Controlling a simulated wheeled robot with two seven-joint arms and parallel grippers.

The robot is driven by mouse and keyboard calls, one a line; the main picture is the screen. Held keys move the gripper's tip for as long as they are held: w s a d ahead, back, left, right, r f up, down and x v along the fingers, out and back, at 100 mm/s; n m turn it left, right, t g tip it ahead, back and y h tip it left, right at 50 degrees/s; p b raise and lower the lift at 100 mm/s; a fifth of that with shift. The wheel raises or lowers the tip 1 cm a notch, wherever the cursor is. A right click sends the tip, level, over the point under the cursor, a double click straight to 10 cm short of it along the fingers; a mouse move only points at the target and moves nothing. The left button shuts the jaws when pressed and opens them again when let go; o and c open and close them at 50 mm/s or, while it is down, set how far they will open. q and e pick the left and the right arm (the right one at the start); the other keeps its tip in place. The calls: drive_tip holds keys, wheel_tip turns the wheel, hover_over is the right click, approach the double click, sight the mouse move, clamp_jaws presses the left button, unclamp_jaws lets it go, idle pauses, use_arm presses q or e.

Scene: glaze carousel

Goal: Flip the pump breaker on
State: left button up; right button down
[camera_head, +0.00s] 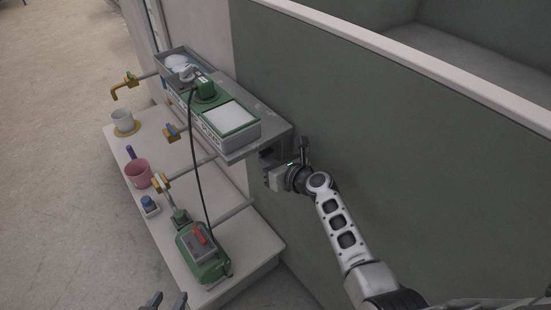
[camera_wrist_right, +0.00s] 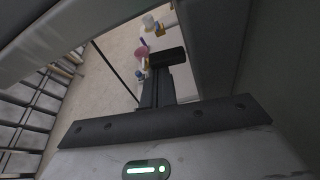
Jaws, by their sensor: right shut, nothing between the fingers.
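A green box-shaped unit (camera_head: 203,254) with a grey top stands at the near end of the white bench. A red lever (camera_head: 199,234) sits on its top; I cannot tell its on or off position. No part is legibly labelled as the pump breaker. My right gripper (camera_head: 268,180) is shut and empty, beside the near end of the raised shelf and close to the green wall. Its dark fingers (camera_wrist_right: 163,80) show together in the right wrist view. My left gripper (camera_head: 165,300) is at the bottom edge, fingers apart, empty, short of the bench.
The raised grey shelf (camera_head: 268,140) carries a green-rimmed tray (camera_head: 230,118) and a green device with a black cable. On the white bench (camera_head: 232,185) stand a pink mug (camera_head: 138,174), a white cup (camera_head: 122,119) and a blue-topped jar (camera_head: 148,203). Brass taps project over it.

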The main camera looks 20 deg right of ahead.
drive_tip(key=shift+d+r+m+p, duration=0.1)
drive_tip(key=shift+r+m+p, duration=0.2)
drive_tip(key=shift+r+p, duration=0.6)
drive_tip(key=shift+w+r, duration=0.1)
